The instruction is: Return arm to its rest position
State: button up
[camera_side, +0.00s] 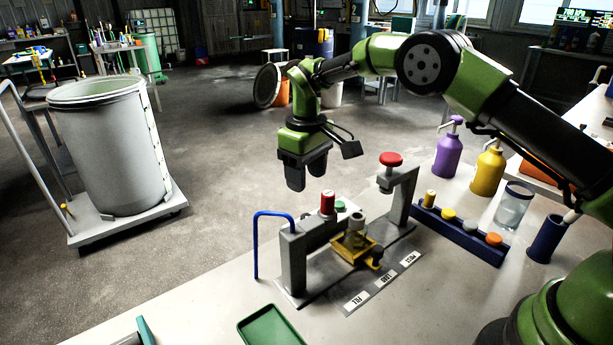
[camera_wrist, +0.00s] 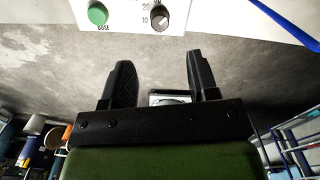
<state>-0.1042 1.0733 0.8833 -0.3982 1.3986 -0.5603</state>
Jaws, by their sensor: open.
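My gripper (camera_side: 303,175) hangs in the air behind and above the disperser station, its two dark fingers pointing down. In the wrist view my gripper (camera_wrist: 158,75) is open with nothing between the fingers. The station has a grey column (camera_side: 292,262) with a blue tube (camera_side: 257,245), a red-topped cylinder (camera_side: 327,203) and a grey post with a red press knob (camera_side: 391,159). A yellow carriage (camera_side: 354,246) holds a small bottle with a pale top (camera_side: 357,221). A green button (camera_wrist: 98,14) and a black dial (camera_wrist: 160,20) show on the panel in the wrist view.
To the right are a blue rack (camera_side: 460,238) with several caps, purple (camera_side: 448,156) and yellow (camera_side: 487,172) pump bottles, a glass jar (camera_side: 513,206) and a dark blue cup (camera_side: 544,240). A green tray (camera_side: 270,328) lies at the front. A grey drum (camera_side: 103,150) stands left, off the table.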

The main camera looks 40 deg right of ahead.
jog(key=s+d+r+m+t+y, duration=0.1)
jog(key=s+r+m+t, duration=0.1)
jog(key=s+r, duration=0.55)
jog(key=s+r+m+t, duration=0.1)
jog(key=s+r, duration=0.3)
jog(key=r, duration=0.6)
jog(key=s+m+t+y, duration=0.1)
jog(key=s+m+t, duration=0.3)
jog(key=s, duration=1.3)
jog(key=shift+s+d+r, duration=0.2)
jog(key=shift+s+d, duration=0.05)
jog(key=shift+d, duration=0.15)
